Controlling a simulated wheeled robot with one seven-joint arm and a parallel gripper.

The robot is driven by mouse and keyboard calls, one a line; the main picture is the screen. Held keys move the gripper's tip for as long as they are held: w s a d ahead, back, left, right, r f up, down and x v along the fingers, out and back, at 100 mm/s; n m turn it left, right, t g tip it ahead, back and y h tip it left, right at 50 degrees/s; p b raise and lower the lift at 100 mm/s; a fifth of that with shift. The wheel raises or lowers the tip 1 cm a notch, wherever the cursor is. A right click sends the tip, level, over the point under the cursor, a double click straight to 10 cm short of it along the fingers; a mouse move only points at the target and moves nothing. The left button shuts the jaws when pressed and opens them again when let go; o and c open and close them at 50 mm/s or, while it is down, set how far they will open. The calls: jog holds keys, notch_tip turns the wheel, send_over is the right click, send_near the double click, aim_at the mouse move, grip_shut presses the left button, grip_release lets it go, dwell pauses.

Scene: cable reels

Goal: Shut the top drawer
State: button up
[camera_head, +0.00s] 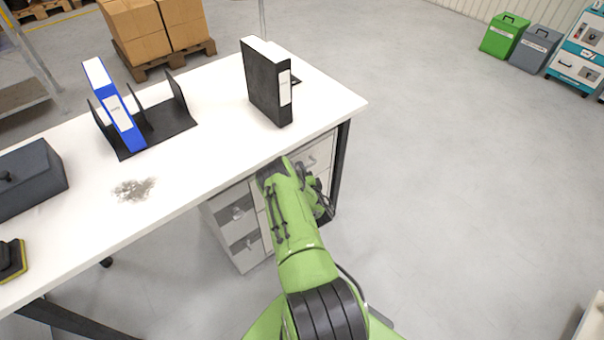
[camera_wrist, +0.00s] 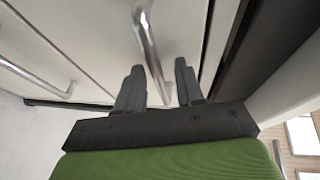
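A light-grey drawer unit (camera_head: 242,258) stands under the white desk, with several pale fronts and metal bar handles. One upper front has a handle (camera_head: 311,161) just under the desk edge, right of my arm. How far any drawer stands out is hard to tell. My green arm hides the middle of the unit, and my gripper's fingertips are hidden in the head view. In the wrist view my gripper (camera_wrist: 159,84) is open, its dark fingers on either side of a metal handle (camera_wrist: 146,35) on a pale front. Contact with the handle cannot be told.
The white desk (camera_head: 85,215) carries a black binder (camera_head: 266,85), a blue binder (camera_head: 112,105) in a black rack and a dark box (camera_head: 30,180). A dark desk leg (camera_head: 340,165) stands right of the drawers.

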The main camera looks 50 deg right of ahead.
jog(key=shift+s, duration=0.1)
jog(key=p+v, duration=0.7)
jog(key=v, duration=0.8)
jog(key=shift+s+a, duration=0.15)
jog(key=shift+s, duration=0.1)
jog(key=shift+r, duration=0.15)
